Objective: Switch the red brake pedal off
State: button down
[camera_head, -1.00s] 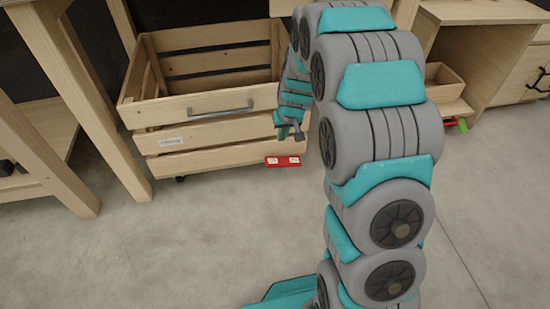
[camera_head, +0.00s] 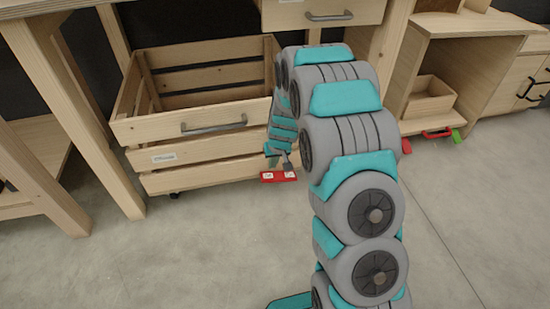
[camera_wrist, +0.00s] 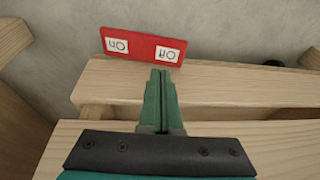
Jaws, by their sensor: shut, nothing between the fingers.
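The red brake pedal (camera_head: 278,177) is a flat red plate with two white labels, at the lower front edge of the wooden crate in the head view. In the wrist view the red pedal (camera_wrist: 140,46) lies just beyond my fingertips, its labels turned around and not clearly readable. My gripper (camera_wrist: 161,72) is shut and empty, its green fingers together and pointing at the pedal's lower edge. In the head view my gripper (camera_head: 288,167) is just above the pedal's right part. I cannot tell whether they touch.
The wooden crate (camera_head: 195,151) on casters has a grey handle (camera_head: 214,127) and stands under a wooden workbench. A drawer (camera_head: 325,14) is above on the right. Another red part (camera_head: 437,134) and a green one (camera_head: 458,137) show under the right cabinet. The floor in front is clear.

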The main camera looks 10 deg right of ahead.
aim_at(264, 178)
jog(key=f, duration=0.2)
jog(key=a+f, duration=0.1)
jog(key=f, duration=0.1)
jog(key=shift+w+f+b, duration=0.15)
jog(key=shift+f+b, duration=0.15)
jog(key=shift+r+h+p, duration=0.1)
jog(key=shift+h+p, duration=0.2)
jog(key=shift+p, duration=0.5)
jog(key=shift+a+f+h+p, duration=0.3)
jog(key=shift+h+p, duration=0.3)
jog(key=shift+p, duration=0.3)
jog(key=shift+w+a, duration=0.1)
jog(key=shift+a, duration=0.05)
jog(key=shift+a+f+h+p, duration=0.25)
jog(key=shift+h+p, duration=0.05)
jog(key=shift+h, duration=0.1)
jog(key=shift+a+f, duration=0.5)
jog(key=shift+f, duration=0.05)
jog(key=shift+r, duration=0.1)
